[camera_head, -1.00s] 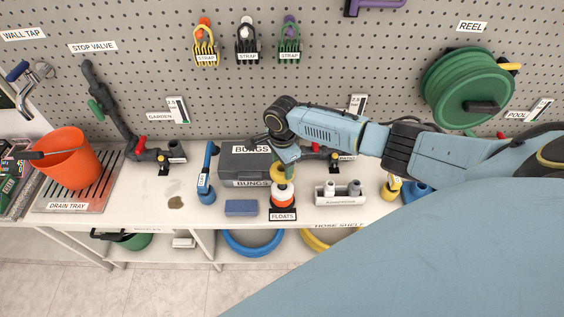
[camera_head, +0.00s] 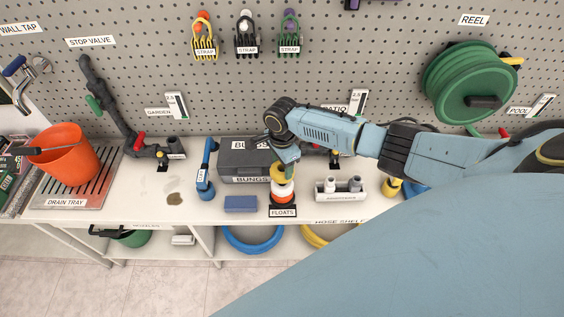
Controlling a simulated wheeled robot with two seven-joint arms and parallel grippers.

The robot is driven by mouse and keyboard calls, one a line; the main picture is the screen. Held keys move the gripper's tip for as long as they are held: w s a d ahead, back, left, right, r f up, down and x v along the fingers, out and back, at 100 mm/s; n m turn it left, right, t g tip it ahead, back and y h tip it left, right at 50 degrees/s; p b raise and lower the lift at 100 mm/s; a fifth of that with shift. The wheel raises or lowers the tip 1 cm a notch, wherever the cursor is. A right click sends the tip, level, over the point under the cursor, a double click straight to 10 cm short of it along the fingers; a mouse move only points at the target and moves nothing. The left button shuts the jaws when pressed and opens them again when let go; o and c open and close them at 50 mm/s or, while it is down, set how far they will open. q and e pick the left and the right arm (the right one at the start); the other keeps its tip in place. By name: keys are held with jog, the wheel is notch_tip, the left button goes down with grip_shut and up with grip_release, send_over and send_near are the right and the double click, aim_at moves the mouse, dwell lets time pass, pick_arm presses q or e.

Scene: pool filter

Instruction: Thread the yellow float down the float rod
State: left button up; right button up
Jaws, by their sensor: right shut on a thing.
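My right gripper (camera_head: 283,162) reaches in from the right and is shut on the yellow float (camera_head: 282,174), seen small beneath its jaws. Directly below is the float stack (camera_head: 283,196), with white and orange floats above the FLOATS label (camera_head: 283,212). The yellow float appears in line with the stack, just over its top. The float rod itself is hidden by the gripper and floats, so I cannot tell how far the yellow float is around it. My left gripper is out of view.
The dark BUNGS case (camera_head: 245,158) stands close behind and left of the floats. A blue block (camera_head: 241,204) lies left of them, and a white holder with grey fittings (camera_head: 340,190) stands right. The orange bucket (camera_head: 62,152) is on the drain tray at far left.

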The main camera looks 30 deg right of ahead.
jog(key=shift+f+b, duration=0.55)
jog(key=shift+f, duration=0.5)
jog(key=o, duration=1.2)
jog(key=shift+c, duration=0.2)
jog(key=shift+r, duration=0.1)
notch_tip(320, 180, up, 3)
jog(key=p, duration=0.3)
jog(key=shift+r+p, duration=0.85)
jog(key=shift+r, duration=0.15)
